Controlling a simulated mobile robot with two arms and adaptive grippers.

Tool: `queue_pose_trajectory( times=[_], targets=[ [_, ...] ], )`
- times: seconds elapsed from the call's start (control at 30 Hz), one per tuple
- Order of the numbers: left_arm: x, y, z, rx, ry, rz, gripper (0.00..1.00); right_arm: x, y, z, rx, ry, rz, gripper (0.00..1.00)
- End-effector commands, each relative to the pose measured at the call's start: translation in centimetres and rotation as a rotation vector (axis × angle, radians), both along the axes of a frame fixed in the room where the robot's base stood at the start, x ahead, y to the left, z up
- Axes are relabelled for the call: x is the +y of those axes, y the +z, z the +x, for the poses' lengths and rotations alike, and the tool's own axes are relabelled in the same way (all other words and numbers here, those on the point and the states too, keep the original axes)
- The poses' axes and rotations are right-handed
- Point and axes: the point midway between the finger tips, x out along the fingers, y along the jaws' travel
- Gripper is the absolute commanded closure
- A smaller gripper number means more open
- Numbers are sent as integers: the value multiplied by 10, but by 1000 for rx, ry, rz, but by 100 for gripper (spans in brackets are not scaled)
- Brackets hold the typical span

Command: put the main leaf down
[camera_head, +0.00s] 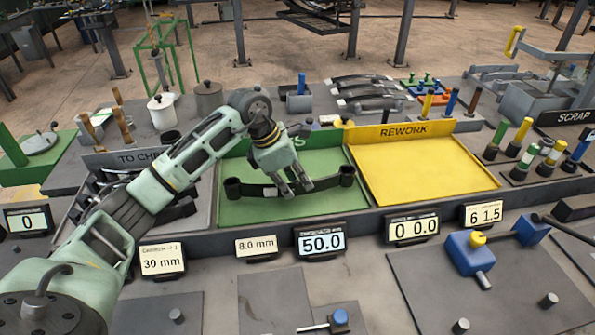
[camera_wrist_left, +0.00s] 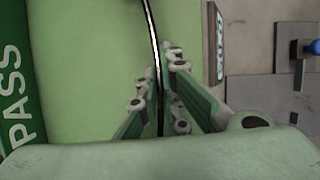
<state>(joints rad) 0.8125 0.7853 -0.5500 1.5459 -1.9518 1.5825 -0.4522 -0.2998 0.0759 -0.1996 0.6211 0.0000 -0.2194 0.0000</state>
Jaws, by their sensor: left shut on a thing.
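The main leaf (camera_head: 325,184) is a dark, curved spring strip with a rolled eye at each end. It is in the green PASS tray (camera_head: 233,209), lying across it from left to right in the head view. My left gripper (camera_head: 290,190) is shut on the leaf near its middle, pointing down. In the left wrist view the leaf (camera_wrist_left: 154,45) shows as a thin curved edge running between the fingers (camera_wrist_left: 165,105). I cannot tell whether the leaf touches the tray floor. My right gripper is not in view.
The yellow REWORK tray (camera_head: 420,170) to the right is empty. A grey TO CHECK tray (camera_head: 200,205) is at left, partly behind my arm. Several small displays (camera_head: 320,243) line the front edge. Dark leaves (camera_head: 365,92) lie behind the trays.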

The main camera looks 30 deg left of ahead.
Motion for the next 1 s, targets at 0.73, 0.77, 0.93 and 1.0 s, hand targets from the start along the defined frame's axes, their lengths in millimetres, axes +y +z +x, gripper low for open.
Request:
queue_pose_trajectory(
  times=[0.73,0.77,0.93,1.0],
  targets=[
    [0,-14,1,-2,0,-1,76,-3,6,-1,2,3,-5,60],
    [0,-14,1,-2,0,-1,76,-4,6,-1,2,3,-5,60],
    [0,-14,1,-3,1,0,76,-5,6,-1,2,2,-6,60],
    [1,-12,0,-3,1,0,76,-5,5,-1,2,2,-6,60]
  ],
)
